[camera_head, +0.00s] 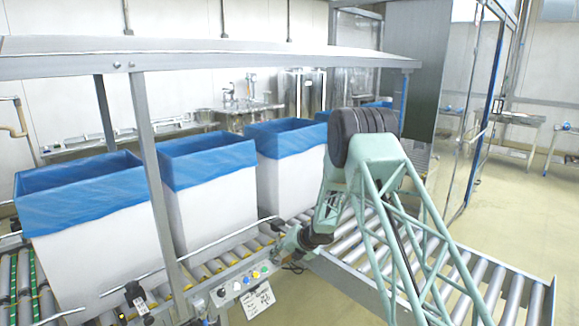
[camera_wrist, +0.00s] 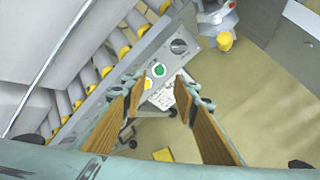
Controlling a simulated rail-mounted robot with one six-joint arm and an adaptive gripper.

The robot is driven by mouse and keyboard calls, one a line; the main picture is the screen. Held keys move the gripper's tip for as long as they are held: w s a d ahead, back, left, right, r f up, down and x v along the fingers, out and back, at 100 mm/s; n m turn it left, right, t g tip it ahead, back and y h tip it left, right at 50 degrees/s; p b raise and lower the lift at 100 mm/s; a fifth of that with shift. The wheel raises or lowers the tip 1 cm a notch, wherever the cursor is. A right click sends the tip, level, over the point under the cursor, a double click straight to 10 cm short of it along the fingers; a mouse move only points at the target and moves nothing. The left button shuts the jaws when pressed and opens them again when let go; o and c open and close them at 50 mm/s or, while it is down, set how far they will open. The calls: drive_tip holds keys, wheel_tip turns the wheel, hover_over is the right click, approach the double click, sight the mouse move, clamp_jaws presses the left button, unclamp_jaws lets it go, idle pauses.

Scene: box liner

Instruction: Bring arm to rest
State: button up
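My gripper (camera_wrist: 158,90) is open in the wrist view, with its two tan-padded fingers spread apart and nothing between them. Beyond the fingertips is a grey control panel (camera_wrist: 196,47) with a green button (camera_wrist: 159,70), a white button and a black knob (camera_wrist: 178,46). In the head view my pale green arm (camera_head: 372,160) reaches down toward the conveyor edge. Its dark wrist (camera_head: 316,236) is just above and right of the control panel (camera_head: 238,288). The finger opening is too small to make out there, and contact with the panel cannot be told.
White boxes with blue liners (camera_head: 205,160) stand in a row on the roller conveyor at left. A metal frame (camera_head: 150,165) with an overhead beam rises beside them. Another roller conveyor (camera_head: 480,285) runs at lower right. Open floor (camera_head: 520,215) lies at right.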

drive_tip(key=s+d+r+m+t+h, duration=0.15)
drive_tip(key=d+r+m, duration=0.4)
drive_tip(key=r, duration=0.75)
drive_tip(key=s+d+r+m+t+h, duration=0.1)
drive_tip(key=d+r+m+h, duration=0.15)
drive_tip(key=d+r, duration=0.8)
drive_tip(key=s+d+r+m+h, duration=0.1)
drive_tip(key=s+d+r+m, duration=0.4)
drive_tip(key=s+r, duration=0.45)
drive_tip(key=s+d+r+m+h, duration=0.2)
drive_tip(key=s+d+r+m, duration=0.25)
drive_tip(key=s+r, duration=0.5)
drive_tip(key=s+d+r+m+g, duration=0.15)
drive_tip(key=s+r+m, duration=0.25)
drive_tip(key=s, duration=0.8)
drive_tip(key=s+d+r+m+g, duration=0.1)
drive_tip(key=s+d+r+m, duration=0.3)
drive_tip(key=s, duration=0.8)
drive_tip(key=s+a+f+m, duration=0.1)
drive_tip(key=s+m, duration=0.2)
drive_tip(key=s, duration=0.7)
drive_tip(key=s+a+f+m+g+y, duration=0.1)
drive_tip(key=s+a+m, duration=0.1)
drive_tip(key=s, duration=0.8)
drive_tip(key=s+a+f+m, duration=0.1)
drive_tip(key=s+m, duration=0.3)
drive_tip(key=s, duration=0.5)
drive_tip(key=shift+s+a+g, duration=0.4)
drive_tip(key=shift+a, duration=0.35)
